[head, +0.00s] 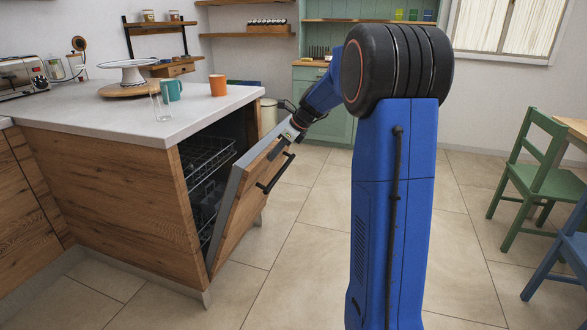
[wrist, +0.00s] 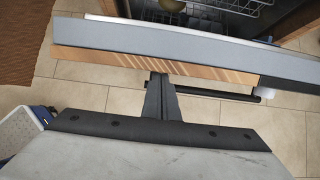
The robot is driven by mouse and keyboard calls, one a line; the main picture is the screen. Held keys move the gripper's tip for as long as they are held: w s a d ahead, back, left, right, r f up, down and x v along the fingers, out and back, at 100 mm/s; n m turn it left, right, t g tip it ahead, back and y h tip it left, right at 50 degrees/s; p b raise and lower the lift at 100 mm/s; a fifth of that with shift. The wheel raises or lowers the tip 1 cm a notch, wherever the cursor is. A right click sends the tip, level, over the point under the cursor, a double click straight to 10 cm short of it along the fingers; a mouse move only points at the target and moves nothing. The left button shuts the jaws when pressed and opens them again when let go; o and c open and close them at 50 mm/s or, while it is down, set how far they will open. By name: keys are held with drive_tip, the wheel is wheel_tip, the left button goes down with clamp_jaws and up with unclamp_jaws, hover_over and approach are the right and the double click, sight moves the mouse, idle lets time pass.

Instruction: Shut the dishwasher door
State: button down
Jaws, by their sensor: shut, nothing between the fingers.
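The dishwasher door (head: 243,208) stands partly open, tilted outward from the wooden counter. It has a wood front, a grey edge and a dark bar handle (head: 275,173). In the wrist view the door's grey top edge (wrist: 200,45) crosses the upper part, with the handle (wrist: 225,95) below it on the right. My gripper (wrist: 159,82) is shut and empty, its fingertips at the door's wood front, left of the handle; I cannot tell whether they touch.
The dishwasher's wire rack (head: 205,160) shows inside the opening. The white countertop (head: 110,122) holds a glass, teal and orange mugs and a cake stand. A green chair (head: 540,180) stands at the right. Tiled floor in front of the door is clear.

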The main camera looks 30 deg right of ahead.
drive_tip(key=w+a+r, duration=0.3)
drive_tip(key=w+a, duration=0.3)
drive_tip(key=w, duration=0.1)
drive_tip(key=w+a+r, duration=0.3)
drive_tip(key=w+a, duration=0.3)
drive_tip(key=w, duration=0.1)
drive_tip(key=shift+w+a+r, duration=0.15)
